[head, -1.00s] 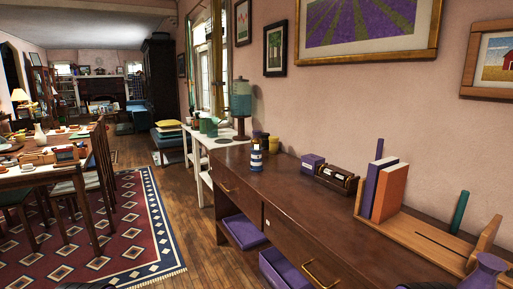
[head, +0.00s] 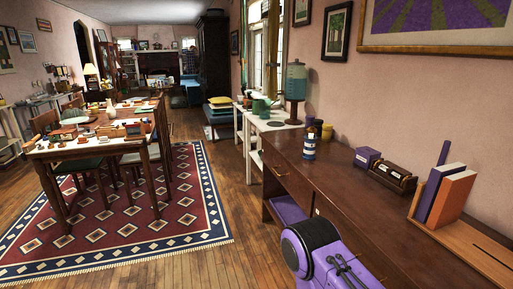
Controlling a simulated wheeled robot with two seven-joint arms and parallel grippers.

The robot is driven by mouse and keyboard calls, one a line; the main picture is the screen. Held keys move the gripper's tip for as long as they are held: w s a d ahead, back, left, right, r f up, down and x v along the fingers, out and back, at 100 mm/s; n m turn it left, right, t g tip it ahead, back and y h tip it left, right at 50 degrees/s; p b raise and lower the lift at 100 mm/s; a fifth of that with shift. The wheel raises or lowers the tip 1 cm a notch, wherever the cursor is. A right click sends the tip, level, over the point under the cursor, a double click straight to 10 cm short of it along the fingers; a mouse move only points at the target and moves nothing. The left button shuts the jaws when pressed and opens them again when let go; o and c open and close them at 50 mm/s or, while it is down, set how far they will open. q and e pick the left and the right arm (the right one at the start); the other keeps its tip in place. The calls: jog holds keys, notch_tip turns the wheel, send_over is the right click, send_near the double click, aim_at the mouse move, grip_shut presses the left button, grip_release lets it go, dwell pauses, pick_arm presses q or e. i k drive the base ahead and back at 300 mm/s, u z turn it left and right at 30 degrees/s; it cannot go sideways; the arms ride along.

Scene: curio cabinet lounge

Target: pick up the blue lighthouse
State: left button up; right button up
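The blue lighthouse (head: 309,148) is a small blue-and-white figure. It stands upright on the dark brown desk (head: 345,205), near the desk's far left corner. Nothing touches it and nothing hides it. A purple and black part of one of my arms shows at the bottom middle of the head view, nearer to me than the lighthouse. The fingers of both my grippers are out of view.
A purple box (head: 367,157), a dark wooden rack (head: 394,178) and a bookend with books (head: 452,197) stand right of the lighthouse. Small jars (head: 326,132) stand behind it. A white table (head: 248,135) is beyond the desk. The rug (head: 150,222) lies left.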

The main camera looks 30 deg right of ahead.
aim_at(309, 150)
jog(key=u, duration=0.1)
jog(key=i, duration=3.2)
jog(key=z, duration=3.8)
